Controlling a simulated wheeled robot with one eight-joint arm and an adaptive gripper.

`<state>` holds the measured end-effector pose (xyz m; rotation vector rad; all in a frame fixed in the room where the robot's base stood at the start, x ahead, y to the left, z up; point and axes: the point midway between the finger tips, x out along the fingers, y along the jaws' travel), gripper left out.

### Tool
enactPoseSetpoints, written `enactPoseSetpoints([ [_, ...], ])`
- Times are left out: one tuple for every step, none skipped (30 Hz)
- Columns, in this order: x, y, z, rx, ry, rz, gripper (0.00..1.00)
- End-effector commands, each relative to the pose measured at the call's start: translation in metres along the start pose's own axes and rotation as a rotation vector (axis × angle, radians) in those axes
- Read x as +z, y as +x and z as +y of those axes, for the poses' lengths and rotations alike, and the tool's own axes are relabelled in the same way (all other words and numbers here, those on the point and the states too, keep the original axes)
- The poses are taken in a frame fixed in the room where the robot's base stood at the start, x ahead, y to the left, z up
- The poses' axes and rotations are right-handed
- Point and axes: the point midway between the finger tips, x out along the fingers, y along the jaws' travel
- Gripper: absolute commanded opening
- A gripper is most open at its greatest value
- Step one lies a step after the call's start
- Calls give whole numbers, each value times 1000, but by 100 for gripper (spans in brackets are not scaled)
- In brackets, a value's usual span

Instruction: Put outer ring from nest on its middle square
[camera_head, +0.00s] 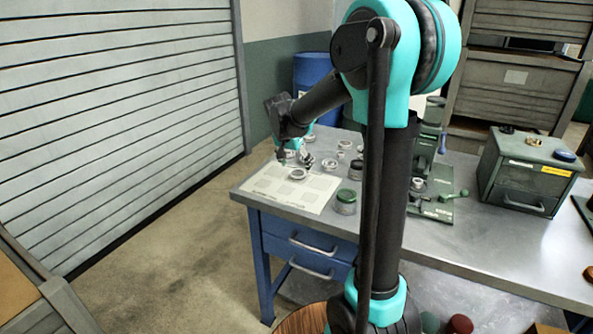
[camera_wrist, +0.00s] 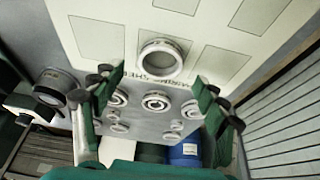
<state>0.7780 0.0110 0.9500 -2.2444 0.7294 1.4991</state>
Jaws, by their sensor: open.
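A pale metal ring (camera_head: 298,174) lies flat on the white mat (camera_head: 262,183), which is printed with grey squares. In the wrist view the ring (camera_wrist: 162,61) sits in the row nearest the printed lettering, between a left square and a right square. It seems to cover the middle square there. My gripper (camera_wrist: 157,84) is open, with its green fingers spread on either side and nothing between them. The ring shows just past the fingertips, apparently untouched. In the head view the gripper (camera_head: 287,160) is small, near the mat's far edge. I cannot identify the nest with certainty.
Several smaller rings (camera_wrist: 156,102) lie on the grey table beyond the mat. A green-lidded jar (camera_head: 345,201) stands right of the mat. A green press (camera_head: 430,185) and a green drawer box (camera_head: 528,170) stand farther right. A blue barrel (camera_head: 312,75) is behind the table.

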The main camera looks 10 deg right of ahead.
Motion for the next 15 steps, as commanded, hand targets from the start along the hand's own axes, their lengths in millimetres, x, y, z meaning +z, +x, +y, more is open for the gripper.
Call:
enactPoseSetpoints([
  [0,-12,0,0,-1,0,73],
  [0,-18,0,0,-1,0,73],
  [1,-27,0,0,-2,0,73],
  [1,-33,0,0,-3,0,73],
  [1,-39,0,0,-3,0,73],
  [0,-47,0,0,-2,0,73],
  [1,-52,0,0,-2,0,73],
  [0,-57,0,0,-1,0,73],
  [0,-63,0,1,-1,0,73],
  [0,-67,0,1,-1,0,73],
  [0,-71,0,1,-1,0,73],
  [0,-75,0,1,-1,0,73],
  [0,-78,0,1,-2,0,73],
  [0,-80,0,1,-2,0,73],
  [0,-82,0,1,-2,0,73],
])
